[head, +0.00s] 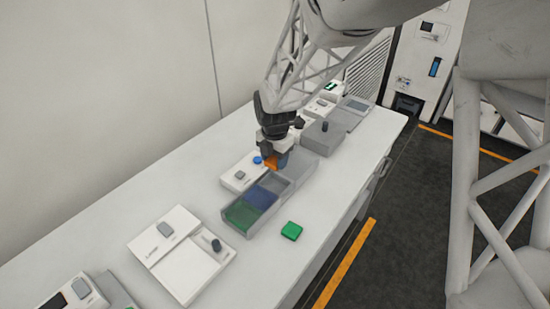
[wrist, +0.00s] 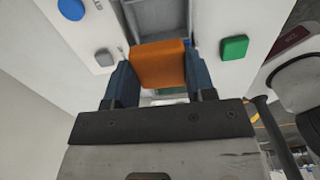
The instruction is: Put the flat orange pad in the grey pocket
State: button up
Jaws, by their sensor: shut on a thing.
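My gripper (head: 274,158) is shut on the flat orange pad (head: 270,163), above the far part of the tray (head: 247,235). In the wrist view the pad (wrist: 158,62) sits between the two dark blue fingers of my gripper (wrist: 160,72). The tray has a green pocket (head: 242,214), a blue pocket (head: 262,197) and a grey pocket (head: 283,184) in a row. The grey one is the farthest of these and lies close to the held pad. In the wrist view a grey recess (wrist: 155,18) shows beyond the pad, partly hidden by it.
A green pad (head: 291,231) lies on the white bench right of the tray. A white panel with a blue button (head: 257,160) stands left of the tray. A grey box with a black knob (head: 323,127) stands farther back. The bench front right is clear.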

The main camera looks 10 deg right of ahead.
jog(key=shift+f, duration=0.2)
jog(key=shift+f, duration=3.7)
jog(key=o, duration=1)
jog(key=shift+r, duration=0.1)
jog(key=shift+r, duration=3.75)
jog(key=shift+r, duration=0.1)
